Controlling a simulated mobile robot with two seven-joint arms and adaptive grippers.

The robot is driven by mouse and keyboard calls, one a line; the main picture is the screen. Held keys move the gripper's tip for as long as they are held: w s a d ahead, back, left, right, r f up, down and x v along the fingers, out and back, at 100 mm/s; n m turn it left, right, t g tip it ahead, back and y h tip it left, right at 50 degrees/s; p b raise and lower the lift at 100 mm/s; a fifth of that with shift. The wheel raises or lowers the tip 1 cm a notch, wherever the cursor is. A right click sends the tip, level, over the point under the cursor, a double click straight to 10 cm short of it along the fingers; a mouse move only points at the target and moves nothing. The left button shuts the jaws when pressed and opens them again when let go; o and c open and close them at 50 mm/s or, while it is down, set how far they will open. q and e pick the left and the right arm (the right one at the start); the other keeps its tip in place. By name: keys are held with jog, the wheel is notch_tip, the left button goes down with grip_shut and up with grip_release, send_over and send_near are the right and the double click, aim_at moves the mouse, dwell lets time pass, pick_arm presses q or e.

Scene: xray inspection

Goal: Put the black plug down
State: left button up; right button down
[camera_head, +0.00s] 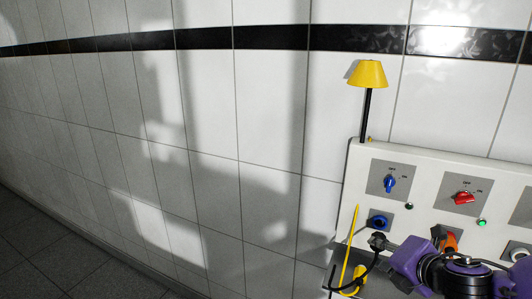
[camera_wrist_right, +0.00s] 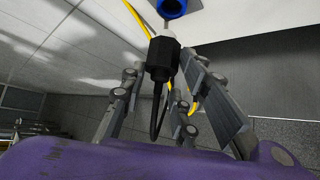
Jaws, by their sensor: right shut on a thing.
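The black plug (camera_head: 377,241) is at the tips of my right gripper (camera_head: 388,244), just below the blue socket (camera_head: 379,222) on the panel. In the right wrist view the black plug (camera_wrist_right: 161,62) is between the fingers, its pale front end pointing toward the blue socket (camera_wrist_right: 171,7). It looks apart from the socket there. Its black cable hangs in a loop. My right gripper is shut on the plug. My left gripper is not in view.
The white panel (camera_head: 420,170) carries a blue switch (camera_head: 389,184), a red switch (camera_head: 463,198) and a green light (camera_head: 482,223). A yellow lamp (camera_head: 367,74) stands on a black pole behind it. A yellow cable (camera_head: 349,250) runs close left of the plug. Tiled wall fills the left.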

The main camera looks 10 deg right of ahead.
jog(key=s+a+r, duration=0.2)
jog(key=a, duration=0.6)
jog(key=s+a+r, duration=0.1)
jog(key=a, duration=0.8)
jog(key=shift+s+a+r+m+h, duration=0.15)
jog(key=shift+s+r+m+h, duration=0.2)
jog(key=shift+m+h, duration=0.05)
